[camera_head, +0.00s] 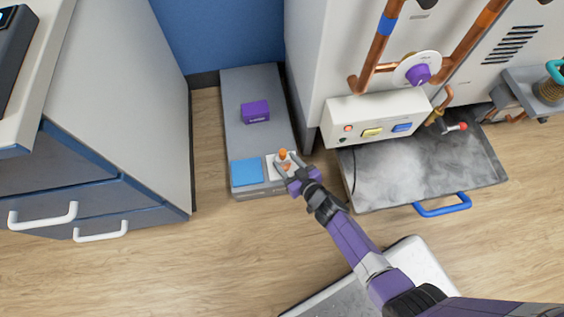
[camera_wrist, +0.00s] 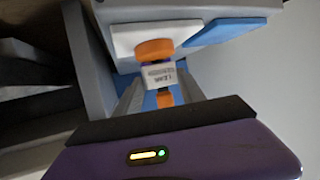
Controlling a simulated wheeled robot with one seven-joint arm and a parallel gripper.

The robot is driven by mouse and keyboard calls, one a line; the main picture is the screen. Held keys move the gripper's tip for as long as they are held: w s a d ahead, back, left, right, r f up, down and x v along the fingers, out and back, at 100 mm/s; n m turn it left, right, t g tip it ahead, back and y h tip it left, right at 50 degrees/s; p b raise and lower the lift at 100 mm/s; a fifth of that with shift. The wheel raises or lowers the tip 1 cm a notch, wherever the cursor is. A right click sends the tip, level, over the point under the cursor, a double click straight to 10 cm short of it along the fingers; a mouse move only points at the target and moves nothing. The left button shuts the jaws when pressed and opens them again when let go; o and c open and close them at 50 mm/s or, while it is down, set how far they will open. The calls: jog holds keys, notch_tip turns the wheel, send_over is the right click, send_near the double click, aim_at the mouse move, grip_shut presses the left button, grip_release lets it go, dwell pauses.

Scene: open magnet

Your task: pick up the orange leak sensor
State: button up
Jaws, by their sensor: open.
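The orange leak sensor (camera_head: 283,154) stands on a white pad (camera_head: 272,173) at the near right corner of a low grey platform. In the wrist view the sensor (camera_wrist: 155,49) shows an orange cap, a white label reading "LEAK" and an orange part below it. My gripper (camera_head: 287,162) is open at the sensor, with a finger on each side of it. In the wrist view the fingers (camera_wrist: 160,88) flank the labelled part, with gaps beside it. Whether either finger touches it, I cannot tell.
The grey platform (camera_head: 238,92) also bears a blue pad (camera_head: 247,171) and a purple box (camera_head: 255,112). A drawer cabinet (camera_head: 130,120) stands left. At right are a white machine with a control box (camera_head: 376,118) and a metal tray (camera_head: 400,175) with a blue handle.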

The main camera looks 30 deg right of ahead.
aim_at(278, 157)
jog(key=shift+b+x, duration=1.8)
jog(key=shift+x, duration=0.95)
jog(key=shift+f, duration=0.1)
jog(key=shift+s, duration=0.1)
grip_shut()
